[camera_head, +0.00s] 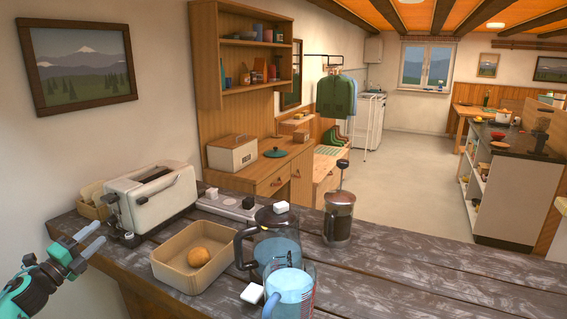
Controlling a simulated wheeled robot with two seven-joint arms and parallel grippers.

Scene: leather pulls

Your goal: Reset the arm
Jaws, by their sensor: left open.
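My left gripper (88,244) comes in from the lower left, above the near left edge of the wooden counter (420,277). Its two grey fingers are apart with nothing between them. It is in front of the white toaster (160,199) and left of the tray, apart from the tray. My right gripper is not in view.
A wooden tray (167,273) holds a bread roll (198,257). A kettle (277,243), a measuring jug (290,290) with bluish contents and a French press (338,213) stand to its right. A power strip (228,204) lies behind. The counter's right side is clear.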

